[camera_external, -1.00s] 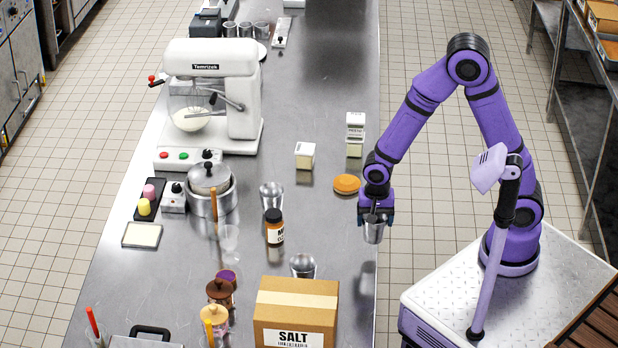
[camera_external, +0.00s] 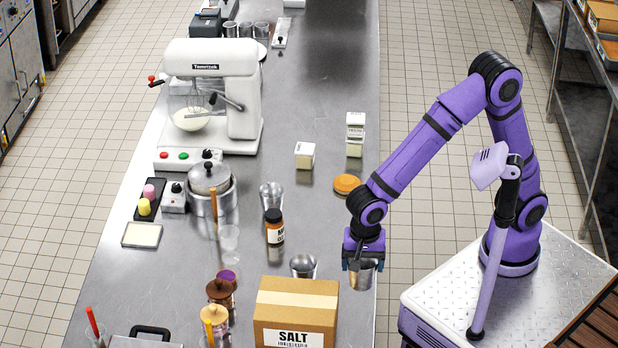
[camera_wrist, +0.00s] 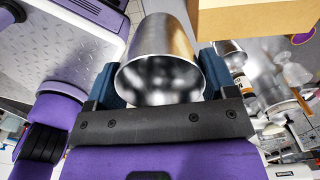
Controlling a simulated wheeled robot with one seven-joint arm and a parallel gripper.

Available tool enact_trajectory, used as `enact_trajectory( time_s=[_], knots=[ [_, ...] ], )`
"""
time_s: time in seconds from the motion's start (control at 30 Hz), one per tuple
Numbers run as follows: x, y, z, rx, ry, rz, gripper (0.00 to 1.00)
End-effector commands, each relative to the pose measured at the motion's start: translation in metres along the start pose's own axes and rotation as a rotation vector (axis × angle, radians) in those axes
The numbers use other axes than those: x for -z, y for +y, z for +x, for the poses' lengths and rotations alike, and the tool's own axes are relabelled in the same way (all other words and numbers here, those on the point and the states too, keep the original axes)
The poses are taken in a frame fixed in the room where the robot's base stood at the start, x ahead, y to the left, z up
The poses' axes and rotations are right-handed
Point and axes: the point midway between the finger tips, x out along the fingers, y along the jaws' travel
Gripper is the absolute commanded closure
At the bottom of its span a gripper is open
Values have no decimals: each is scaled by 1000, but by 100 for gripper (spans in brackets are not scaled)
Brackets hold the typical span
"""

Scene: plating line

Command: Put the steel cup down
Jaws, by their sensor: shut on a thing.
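The steel cup (camera_external: 363,275) is in my gripper (camera_external: 363,263) at the right edge of the steel counter (camera_external: 335,215), beside the salt box. In the wrist view the cup (camera_wrist: 160,62) sits between the two blue fingers of my gripper (camera_wrist: 160,80), its open mouth facing the camera. The gripper is shut on it. I cannot tell whether the cup's base touches the counter. Other steel cups stand at the counter's middle (camera_external: 271,195) and near the salt box (camera_external: 303,266).
The cardboard salt box (camera_external: 297,298) stands just left of the held cup. A brown bottle (camera_external: 274,228), an orange round item (camera_external: 346,184) and white cartons (camera_external: 305,155) stand further back. Bare counter lies behind the gripper, between the bottle and the right edge.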

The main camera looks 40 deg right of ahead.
Motion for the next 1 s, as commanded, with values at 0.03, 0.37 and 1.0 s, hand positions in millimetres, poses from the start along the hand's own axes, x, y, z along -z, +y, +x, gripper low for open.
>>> enact_trajectory(
  time_s=[0.03, 0.37, 1.0],
  knots=[
    [-4, 0, -2, 0, 0, 0, 47],
    [-12, -57, 3, 0, 1, 4, 47],
    [-20, -153, 12, 0, 0, 2, 47]
  ],
)
